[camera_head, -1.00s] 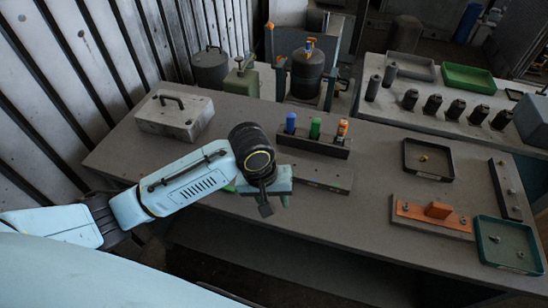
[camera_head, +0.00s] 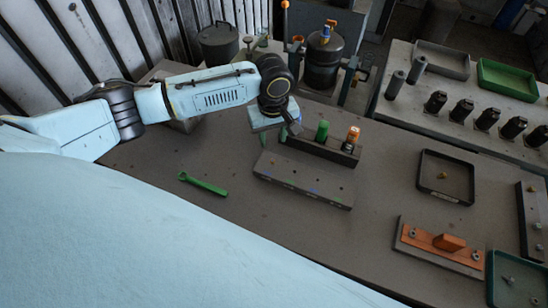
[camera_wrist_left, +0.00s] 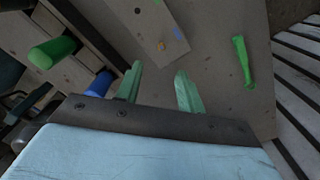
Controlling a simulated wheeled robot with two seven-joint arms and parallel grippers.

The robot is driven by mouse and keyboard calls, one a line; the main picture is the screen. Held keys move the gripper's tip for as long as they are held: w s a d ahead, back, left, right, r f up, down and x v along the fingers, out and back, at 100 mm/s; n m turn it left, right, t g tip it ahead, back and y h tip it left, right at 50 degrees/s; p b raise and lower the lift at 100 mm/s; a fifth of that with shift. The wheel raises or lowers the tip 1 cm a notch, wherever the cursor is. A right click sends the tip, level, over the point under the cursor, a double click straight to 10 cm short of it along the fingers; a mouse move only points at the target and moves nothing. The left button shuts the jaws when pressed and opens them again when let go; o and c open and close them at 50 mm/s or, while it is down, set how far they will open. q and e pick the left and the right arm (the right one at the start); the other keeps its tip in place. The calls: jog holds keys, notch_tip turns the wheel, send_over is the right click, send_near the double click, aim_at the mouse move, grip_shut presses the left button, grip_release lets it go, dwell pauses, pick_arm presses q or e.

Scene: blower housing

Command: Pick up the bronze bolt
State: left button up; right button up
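A small brass-coloured piece (camera_head: 443,175), possibly the bronze bolt, lies in the black tray (camera_head: 471,186) at the right of the head view; it is too small to identify surely. My left gripper (camera_head: 291,128) is far to its left, above the bench beside the bottle rack (camera_head: 323,147). In the left wrist view its two green fingers (camera_wrist_left: 158,80) are spread apart with nothing between them. The grey plate (camera_head: 300,183) lies in front of the rack; in the wrist view it (camera_wrist_left: 145,18) carries a small golden spot and a blue spot. My right gripper is out of view.
Green (camera_head: 322,131) and orange (camera_head: 351,139) bottles stand in the rack; a blue one (camera_wrist_left: 99,84) shows in the wrist view. A green wrench (camera_head: 203,184) lies at left. An orange-topped fixture (camera_head: 448,243) and green tray (camera_head: 489,277) are at right.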

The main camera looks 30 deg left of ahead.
aim_at(272, 160)
pick_arm(q)
notch_tip(272, 160, down, 3)
jog(key=shift+r, duration=0.1)
jog(key=shift+f, duration=0.95)
notch_tip(272, 160, down, 4)
jog(key=shift+s+a+r, duration=0.1)
jog(key=shift+r, duration=0.1)
jog(key=shift+f, duration=0.25)
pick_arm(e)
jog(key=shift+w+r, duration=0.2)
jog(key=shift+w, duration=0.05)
pick_arm(q)
jog(key=shift+f+p, duration=0.25)
jog(key=shift+p, duration=0.1)
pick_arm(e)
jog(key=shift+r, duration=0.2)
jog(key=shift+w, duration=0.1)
